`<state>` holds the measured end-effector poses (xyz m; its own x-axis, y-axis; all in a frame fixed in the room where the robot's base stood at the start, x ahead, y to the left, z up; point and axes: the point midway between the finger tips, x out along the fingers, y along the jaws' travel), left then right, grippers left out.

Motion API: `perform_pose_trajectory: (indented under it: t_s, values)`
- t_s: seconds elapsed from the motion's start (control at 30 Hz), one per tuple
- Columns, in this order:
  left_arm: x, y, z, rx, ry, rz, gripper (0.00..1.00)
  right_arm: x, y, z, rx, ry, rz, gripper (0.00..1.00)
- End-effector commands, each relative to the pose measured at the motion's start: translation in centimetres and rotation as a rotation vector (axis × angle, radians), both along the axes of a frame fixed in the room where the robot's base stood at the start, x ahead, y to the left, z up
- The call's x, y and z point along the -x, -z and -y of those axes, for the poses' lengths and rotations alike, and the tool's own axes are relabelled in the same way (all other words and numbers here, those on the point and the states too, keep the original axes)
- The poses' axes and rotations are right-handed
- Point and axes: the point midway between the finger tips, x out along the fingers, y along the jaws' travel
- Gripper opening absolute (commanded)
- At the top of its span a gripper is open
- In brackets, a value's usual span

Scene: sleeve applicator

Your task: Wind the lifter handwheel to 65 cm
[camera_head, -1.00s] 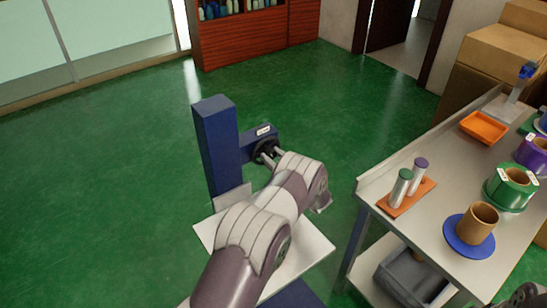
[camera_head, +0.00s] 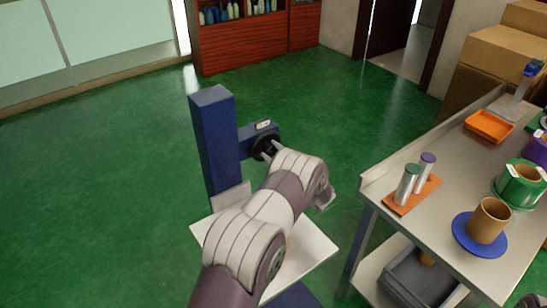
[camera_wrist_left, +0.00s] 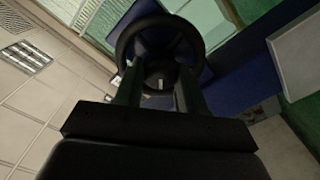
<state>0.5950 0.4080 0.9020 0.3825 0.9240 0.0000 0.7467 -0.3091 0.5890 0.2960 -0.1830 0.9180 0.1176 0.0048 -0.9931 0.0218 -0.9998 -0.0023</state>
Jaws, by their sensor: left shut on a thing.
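The lifter is a blue column (camera_head: 215,145) with a side arm that carries a dark handwheel (camera_head: 264,143). In the left wrist view the wheel's round rim (camera_wrist_left: 126,44) and hub show ahead of my fingers. My left gripper (camera_head: 270,151) is at the wheel and shut on it. In the left wrist view its two fingers (camera_wrist_left: 160,85) lie over the wheel, one on each side of the hub. My forearm hides part of the lifter. No height scale is readable. A dark part at the lower right edge may be my right arm or gripper.
The lifter's pale platform (camera_head: 312,250) lies below the wheel. A metal workbench (camera_head: 440,215) stands close on the right, with cylinders on an orange base (camera_head: 412,195), spools and an orange tray (camera_head: 489,126). Green floor is free behind and left.

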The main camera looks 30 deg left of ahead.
Motion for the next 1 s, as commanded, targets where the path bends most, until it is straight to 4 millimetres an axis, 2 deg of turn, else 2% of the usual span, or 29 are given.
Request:
perform_pose_trajectory:
  t_s: [0.17,0.63,0.67,0.7,0.73,1.0]
  values:
    - [0.03,0.12,0.00,0.017,-0.001,0.040,0.09,0.00,0.61,0.00,0.000,0.000,0.000,0.43]
    - [0.05,0.05,-0.01,0.022,-0.001,0.052,0.09,-0.01,0.65,0.00,0.000,0.000,0.000,0.43]
    - [0.05,0.05,-0.01,0.022,-0.001,0.052,0.46,-0.01,0.65,0.00,0.000,0.000,0.000,0.43]
    - [0.04,0.04,-0.01,0.022,-0.001,0.052,0.59,-0.01,0.65,0.00,0.000,0.000,0.000,0.43]
    - [0.04,0.04,-0.01,0.022,-0.001,0.052,0.65,-0.01,0.65,0.00,0.000,0.000,0.000,0.43]
    - [0.05,0.03,0.07,0.022,0.000,0.053,0.65,0.00,0.66,0.00,0.000,0.000,0.000,0.43]
